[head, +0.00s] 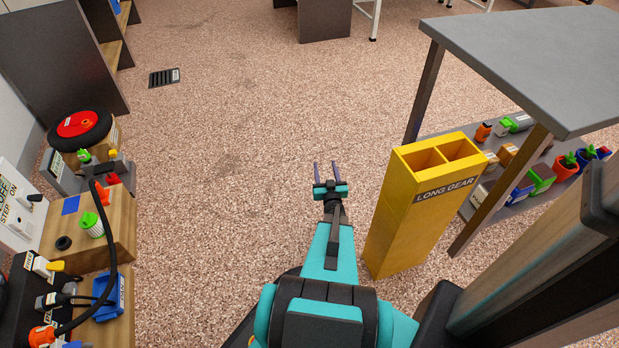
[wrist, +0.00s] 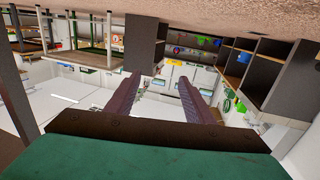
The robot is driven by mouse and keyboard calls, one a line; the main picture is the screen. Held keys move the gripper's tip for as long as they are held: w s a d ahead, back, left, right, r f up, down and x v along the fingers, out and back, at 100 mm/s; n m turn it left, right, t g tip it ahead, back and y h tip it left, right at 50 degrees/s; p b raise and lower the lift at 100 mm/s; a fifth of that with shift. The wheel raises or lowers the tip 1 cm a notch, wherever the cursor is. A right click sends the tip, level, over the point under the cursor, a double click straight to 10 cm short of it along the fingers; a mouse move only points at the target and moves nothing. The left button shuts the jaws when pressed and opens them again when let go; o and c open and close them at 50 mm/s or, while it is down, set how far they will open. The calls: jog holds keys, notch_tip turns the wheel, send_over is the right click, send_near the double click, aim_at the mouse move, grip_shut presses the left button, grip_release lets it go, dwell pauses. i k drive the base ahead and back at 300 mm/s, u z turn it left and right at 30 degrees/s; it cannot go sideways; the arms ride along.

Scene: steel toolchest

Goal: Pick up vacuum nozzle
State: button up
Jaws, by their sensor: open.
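I cannot pick out a vacuum nozzle for certain in either view. A black hose (head: 112,240) arches over the wooden bench at the left in the head view, and its ends lie among small parts that I cannot tell apart. My gripper (head: 326,167) is open and empty over the bare floor in the middle, pointing away from my body. It is well to the right of the hose and apart from everything. In the wrist view my gripper (wrist: 158,88) shows its two dark fingers spread with nothing between them.
A tall yellow bin marked LONG GEAR (head: 400,220) stands close right of my arm. Beyond it is a grey table (head: 545,65) with a low shelf of small items. A red and black wheel (head: 78,128) lies on the left bench. The speckled floor (head: 240,110) ahead is clear.

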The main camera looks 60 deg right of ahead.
aim_at(106, 195)
jog(key=u, duration=0.1)
jog(key=i, duration=0.9)
jog(key=z, duration=0.9)
jog(key=k, duration=0.15)
jog(key=u, duration=2.6)
